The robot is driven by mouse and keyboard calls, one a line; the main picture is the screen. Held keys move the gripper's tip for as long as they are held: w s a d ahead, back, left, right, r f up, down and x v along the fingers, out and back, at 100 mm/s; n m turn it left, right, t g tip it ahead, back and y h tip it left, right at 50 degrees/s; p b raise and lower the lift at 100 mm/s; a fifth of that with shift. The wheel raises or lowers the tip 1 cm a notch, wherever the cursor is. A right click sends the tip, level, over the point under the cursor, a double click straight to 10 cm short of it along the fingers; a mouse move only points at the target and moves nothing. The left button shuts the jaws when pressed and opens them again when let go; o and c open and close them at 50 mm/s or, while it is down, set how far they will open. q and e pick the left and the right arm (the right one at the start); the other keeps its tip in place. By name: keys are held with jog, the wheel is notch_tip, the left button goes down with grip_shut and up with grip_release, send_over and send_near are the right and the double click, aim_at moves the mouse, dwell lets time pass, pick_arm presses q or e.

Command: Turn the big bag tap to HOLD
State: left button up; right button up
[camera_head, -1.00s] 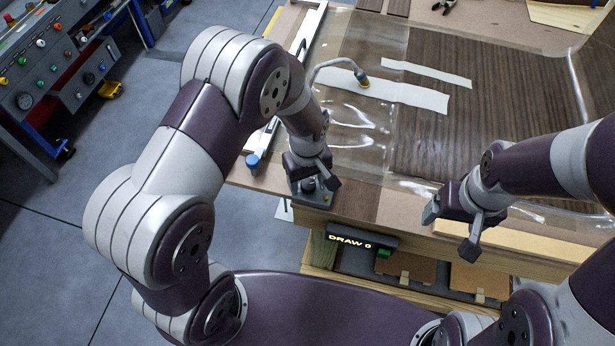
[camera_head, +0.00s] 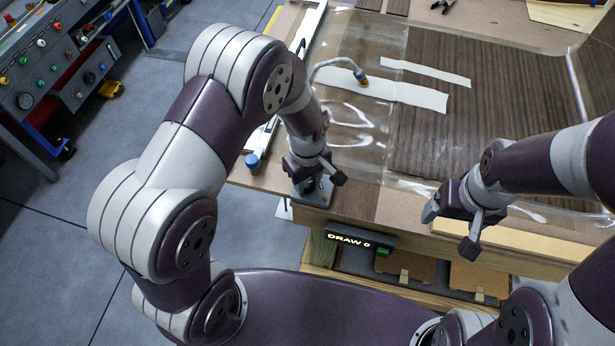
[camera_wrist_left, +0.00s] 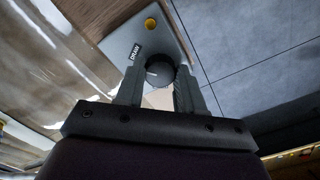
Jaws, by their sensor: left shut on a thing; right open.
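The big bag tap is a dark round knob (camera_wrist_left: 159,74) with a white pointer line, on a grey plate (camera_wrist_left: 135,47) at the bench corner. The label "DRAW" is on the plate beside the knob, and a yellow dot (camera_wrist_left: 151,23) is further off. In the head view the plate (camera_head: 312,199) is partly hidden by my left gripper (camera_head: 322,188). My left gripper is shut on the knob, a finger on each side. My right gripper (camera_head: 452,230) is open and empty above the front edge of the bench.
A display (camera_head: 350,240) on the bench front reads "DRAW 0". The clear bag (camera_head: 357,130) covers dark veneer (camera_head: 480,100), with a hose fitting (camera_head: 361,80) on it. A blue-ended clamp bar (camera_head: 252,160) lies left of the bag. Floor is free at left.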

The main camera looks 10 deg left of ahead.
aim_at(307, 183)
pick_arm(q)
jog(key=n, duration=0.4)
jog(key=shift+r+n+p, duration=0.1)
jog(key=shift+n+p, duration=0.2)
jog(key=shift+p, duration=0.1)
jog(key=shift+w+n+p, duration=0.1)
jog(key=shift+n+p, duration=0.25)
jog(key=shift+n, duration=2.15)
jog(key=o, duration=1)
jog(key=shift+o, duration=0.2)
notch_tip(307, 183, up, 13)
jog(key=b, duration=0.1)
jog(key=shift+b, duration=0.4)
jog(key=shift+f, duration=0.2)
